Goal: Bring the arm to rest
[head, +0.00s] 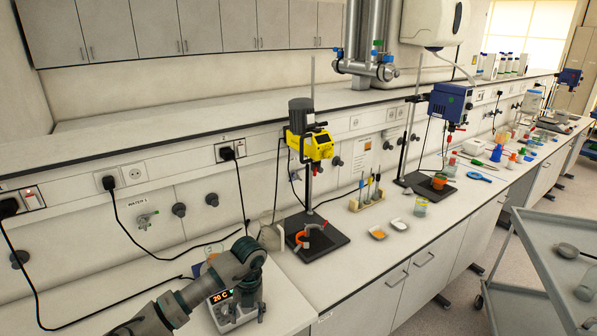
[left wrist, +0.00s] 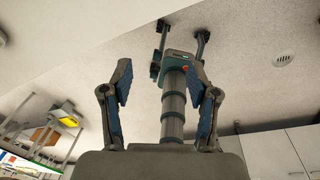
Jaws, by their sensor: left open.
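My left arm comes in from the lower left in the head view. Its gripper (head: 248,312) is at the front left end of the bench, beside and partly in front of a small heating plate with a lit display reading 20 C (head: 222,297). I cannot tell from this view whether the gripper touches the plate. In the left wrist view the two fingers of the gripper (left wrist: 160,70) stand well apart, and nothing is held between them. My right gripper is in neither view.
A yellow stirrer (head: 318,146) stands over a dark base (head: 328,242) right of the arm. Beyond it are a tube rack (head: 368,200), two small dishes (head: 377,233) and a blue stirrer (head: 449,103). A grey cart (head: 545,250) stands at the right.

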